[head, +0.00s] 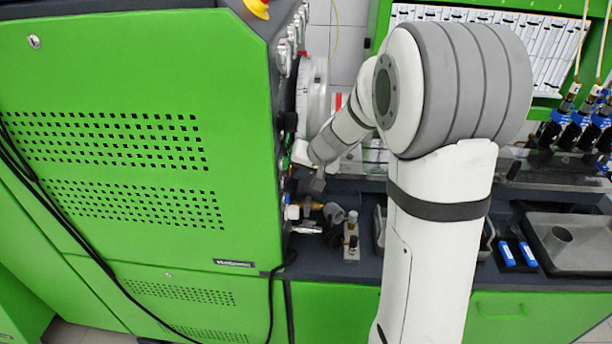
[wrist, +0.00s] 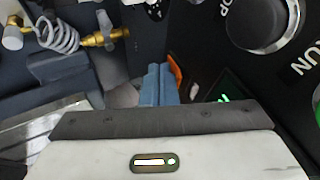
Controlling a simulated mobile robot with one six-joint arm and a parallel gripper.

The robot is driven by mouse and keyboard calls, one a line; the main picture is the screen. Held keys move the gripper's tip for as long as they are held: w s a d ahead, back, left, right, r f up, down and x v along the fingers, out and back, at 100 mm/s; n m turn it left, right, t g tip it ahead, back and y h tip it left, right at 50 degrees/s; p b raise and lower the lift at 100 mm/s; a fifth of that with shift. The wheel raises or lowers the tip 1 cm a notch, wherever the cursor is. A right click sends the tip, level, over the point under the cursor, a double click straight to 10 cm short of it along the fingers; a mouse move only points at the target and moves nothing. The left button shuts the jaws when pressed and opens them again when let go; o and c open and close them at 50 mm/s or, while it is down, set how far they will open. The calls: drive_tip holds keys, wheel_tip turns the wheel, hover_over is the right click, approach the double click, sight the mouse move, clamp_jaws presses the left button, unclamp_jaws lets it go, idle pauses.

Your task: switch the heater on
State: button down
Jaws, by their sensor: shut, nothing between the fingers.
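My gripper (wrist: 160,72) is shut and empty in the wrist view, its blue-grey fingers pressed together. Its tips are beside an orange part (wrist: 175,70) on the dark panel, which may be the heater's switch. The fingers partly hide this part, so I cannot tell its position or whether the tips touch it. A display with green lit marks (wrist: 224,98) shows just right of the fingers, partly cut off by the gripper body. In the head view my gripper (head: 312,182) is close to the right side of the green cabinet (head: 240,150), whose panel face is seen edge-on.
A large round knob (wrist: 262,22) with white lettering is on the panel at upper right. A coiled hose (wrist: 58,35) and brass fitting (wrist: 104,37) are at upper left. In the head view, fittings (head: 351,240) stand on the bench below my gripper; a grey tray (head: 585,225) is at right.

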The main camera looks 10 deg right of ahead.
drive_tip(key=shift+r, duration=0.1)
drive_tip(key=shift+r+p, duration=0.4)
drive_tip(key=shift+r, duration=0.4)
drive_tip(key=shift+d+f, duration=0.1)
drive_tip(key=s+d+r+b, duration=0.4)
drive_tip(key=s+d+r, duration=0.2)
drive_tip(key=d, duration=0.3)
drive_tip(key=shift+s+r, duration=0.2)
drive_tip(key=shift+r, duration=0.05)
